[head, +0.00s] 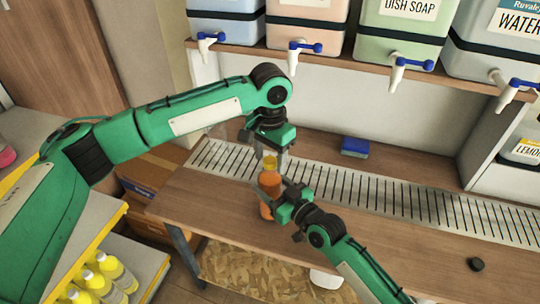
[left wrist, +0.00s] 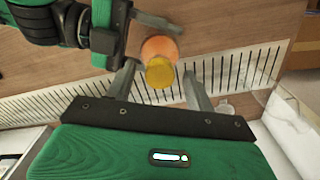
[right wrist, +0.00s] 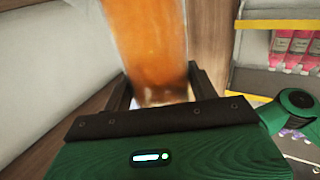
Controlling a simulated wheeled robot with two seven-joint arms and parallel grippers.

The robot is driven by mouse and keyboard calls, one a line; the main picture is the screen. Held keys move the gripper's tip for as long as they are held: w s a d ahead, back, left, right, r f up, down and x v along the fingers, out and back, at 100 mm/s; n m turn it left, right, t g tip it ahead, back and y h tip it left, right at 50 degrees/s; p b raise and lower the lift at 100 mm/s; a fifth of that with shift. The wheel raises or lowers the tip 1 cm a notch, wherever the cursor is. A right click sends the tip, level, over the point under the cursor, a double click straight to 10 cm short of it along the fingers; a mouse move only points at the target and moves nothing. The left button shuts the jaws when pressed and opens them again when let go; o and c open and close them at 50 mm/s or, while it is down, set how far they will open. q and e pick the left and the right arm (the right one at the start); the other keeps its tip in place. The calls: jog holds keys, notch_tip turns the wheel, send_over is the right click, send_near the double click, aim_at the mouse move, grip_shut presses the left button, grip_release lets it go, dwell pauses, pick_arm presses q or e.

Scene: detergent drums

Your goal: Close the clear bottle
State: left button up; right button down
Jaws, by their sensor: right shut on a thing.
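A bottle with orange contents (head: 267,188) stands upright at the middle of the table, with a yellow cap (head: 270,162) at its top. My right gripper (head: 277,205) is shut on the bottle's body; the orange bottle (right wrist: 150,45) fills the middle of the right wrist view. My left gripper (head: 272,148) points down over the bottle top. In the left wrist view its fingers are apart on either side of the yellow cap (left wrist: 159,72), with gaps to both. I cannot tell whether the cap is seated. A faint clear object (head: 217,138) stands behind, at the left.
A small black round thing (head: 476,264) lies at the table's right. A blue sponge (head: 355,146) lies behind the slotted metal strip (head: 400,205). Drums with blue-handled taps (head: 405,68) stand on the shelf above. The table right of my right gripper is mostly clear.

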pick_arm(q)
jog(key=shift+r, duration=0.15)
notch_tip(320, 180, up, 12)
dwell(0.5)
pick_arm(e)
jog(key=shift+c, duration=1.8)
grip_release()
pick_arm(q)
jog(key=shift+f+b, duration=0.55)
jog(key=shift+f, duration=0.15)
pick_arm(e)
jog(key=v, duration=1.3)
jog(key=shift+s+d, duration=0.25)
jog(key=shift+s, duration=0.05)
